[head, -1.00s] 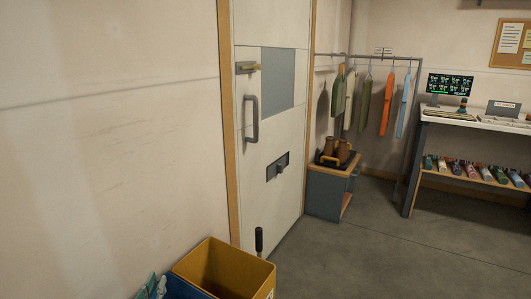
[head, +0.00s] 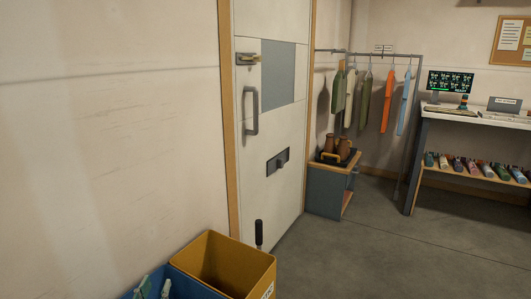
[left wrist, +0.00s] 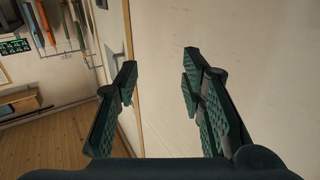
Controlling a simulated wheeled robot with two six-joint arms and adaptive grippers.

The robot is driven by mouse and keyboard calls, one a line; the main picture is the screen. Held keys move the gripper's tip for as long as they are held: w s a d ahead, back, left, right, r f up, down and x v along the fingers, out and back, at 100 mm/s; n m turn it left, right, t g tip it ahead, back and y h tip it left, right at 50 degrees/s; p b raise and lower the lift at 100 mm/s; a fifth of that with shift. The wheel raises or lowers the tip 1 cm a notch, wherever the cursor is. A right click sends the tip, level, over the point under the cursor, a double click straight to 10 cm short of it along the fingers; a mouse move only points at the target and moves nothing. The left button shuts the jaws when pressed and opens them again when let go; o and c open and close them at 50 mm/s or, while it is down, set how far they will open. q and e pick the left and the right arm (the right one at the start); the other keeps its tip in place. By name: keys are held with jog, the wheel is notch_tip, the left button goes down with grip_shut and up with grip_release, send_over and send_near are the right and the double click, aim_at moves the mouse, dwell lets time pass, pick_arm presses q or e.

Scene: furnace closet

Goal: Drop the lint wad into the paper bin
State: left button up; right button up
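No lint wad shows in either view. A yellow open-topped bin (head: 232,262) stands at the bottom of the head view; its cut-off white label cannot be read in full. A blue bin (head: 205,292) is beside it on the left, mostly cut off by the frame. I cannot tell from a label which one is the paper bin. My left gripper (left wrist: 160,62) is open and empty in the left wrist view, with the pale wall behind its fingers. Two pale teal tips at the lower left of the head view look like its fingers, overlapping the blue bin. My right gripper is not in view.
A white door (head: 272,130) with a grey handle is behind the bins. A black upright handle (head: 259,234) stands by the yellow bin. A low cabinet (head: 327,190), a clothes rack and a worktable (head: 480,121) are farther right. The floor between is clear.

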pick_arm(q)
notch_tip(320, 180, up, 8)
jog(key=p, duration=0.7)
jog(key=s+d+r+m+h+p, duration=0.2)
jog(key=s+d+r+h+p, duration=0.1)
jog(key=s+r, duration=0.5)
jog(key=s+d+r+m+g+h+p, duration=0.1)
jog(key=s+d+r+m+h+p, duration=0.1)
jog(key=s+r+p, duration=0.4)
notch_tip(320, 180, up, 4)
jog(key=shift+s+d+f+h, duration=0.25)
jog(key=shift+s+d+h, duration=0.35)
jog(key=shift+s, duration=0.4)
